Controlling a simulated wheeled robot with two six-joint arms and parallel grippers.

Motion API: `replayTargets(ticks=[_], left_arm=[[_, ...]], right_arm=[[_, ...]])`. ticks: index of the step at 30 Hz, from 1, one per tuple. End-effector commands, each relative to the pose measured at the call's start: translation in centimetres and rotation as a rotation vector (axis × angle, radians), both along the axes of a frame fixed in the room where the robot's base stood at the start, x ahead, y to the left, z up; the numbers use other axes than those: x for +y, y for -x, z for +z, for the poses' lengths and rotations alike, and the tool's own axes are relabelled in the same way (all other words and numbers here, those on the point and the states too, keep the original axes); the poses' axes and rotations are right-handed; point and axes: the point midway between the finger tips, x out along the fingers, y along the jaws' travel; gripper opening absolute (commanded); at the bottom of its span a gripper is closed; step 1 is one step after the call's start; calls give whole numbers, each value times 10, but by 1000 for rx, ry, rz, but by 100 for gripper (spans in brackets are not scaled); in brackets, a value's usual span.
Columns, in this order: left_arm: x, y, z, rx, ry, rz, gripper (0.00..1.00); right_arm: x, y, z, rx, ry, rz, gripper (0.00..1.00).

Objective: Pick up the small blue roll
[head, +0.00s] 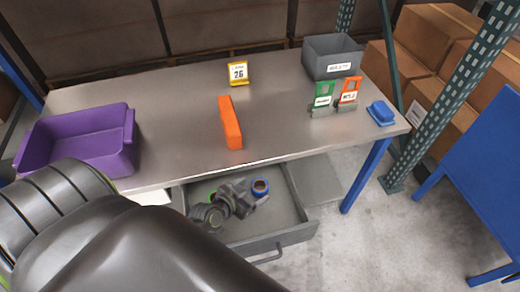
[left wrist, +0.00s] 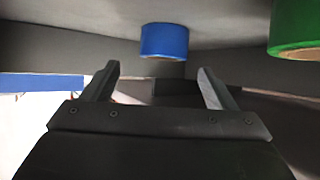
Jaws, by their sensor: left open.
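The small blue roll (head: 260,187) is in the open grey drawer (head: 290,212) under the table, toward its back. In the left wrist view the blue roll (left wrist: 164,40) is ahead of my open left gripper (left wrist: 158,72), roughly centred between the fingertips and apart from them. My left gripper (head: 244,194) is down in the drawer, left of the blue roll in the head view. A larger-looking green roll (left wrist: 295,30) is at the right of the left wrist view; in the head view my gripper mostly hides it. My right gripper is not seen.
On the steel table (head: 180,120) are a purple bin (head: 85,155), an orange block (head: 230,122), a yellow number sign (head: 238,73), a grey bin (head: 333,58), green and orange tags (head: 323,96) and a blue item (head: 381,112). The table edge overhangs the drawer's back.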

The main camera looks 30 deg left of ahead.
Motion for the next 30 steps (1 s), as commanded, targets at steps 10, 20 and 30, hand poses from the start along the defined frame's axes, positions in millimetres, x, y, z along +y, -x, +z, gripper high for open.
replayTargets(ticks=[10, 20, 30], left_arm=[[0, -23, -17, 0, 1, 0, 79], [-2, -48, -32, 0, 1, 0, 79], [-1, -48, -32, 0, 1, 0, 64]], right_arm=[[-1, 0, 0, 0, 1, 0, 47], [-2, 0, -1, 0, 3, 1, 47], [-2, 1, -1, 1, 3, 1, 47]])
